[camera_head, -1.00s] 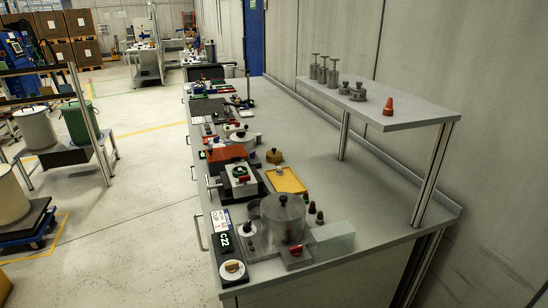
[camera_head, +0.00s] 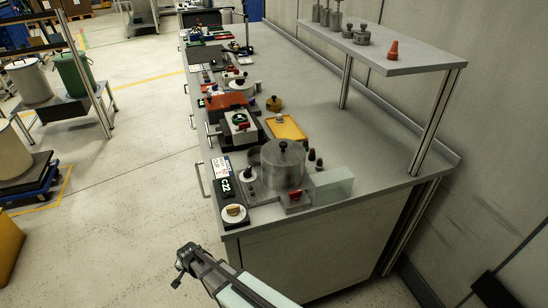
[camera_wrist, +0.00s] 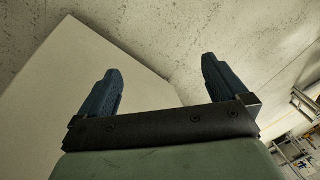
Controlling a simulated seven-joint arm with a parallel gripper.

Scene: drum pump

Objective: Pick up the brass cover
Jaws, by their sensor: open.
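A small brass-coloured round piece with a black knob (camera_head: 273,103) stands on the bench, left of centre, behind the yellow tray. A smaller brass-coloured piece (camera_head: 234,211) sits on a white disc at the bench's near left corner. I cannot tell for sure which one is the brass cover. My gripper (camera_wrist: 160,66) is open and empty in the wrist view, with two dark blue fingers spread apart. In the head view my arm shows at the bottom, in front of the bench's near end and below its top. Neither brass piece is visible in the wrist view.
A grey drum with a black knob (camera_head: 283,163), a clear block (camera_head: 333,186) and a yellow tray (camera_head: 287,128) crowd the bench's near part. A raised shelf (camera_head: 430,62) on posts runs along the right, carrying an orange-red cone (camera_head: 393,49). The bench top's right side is mostly clear.

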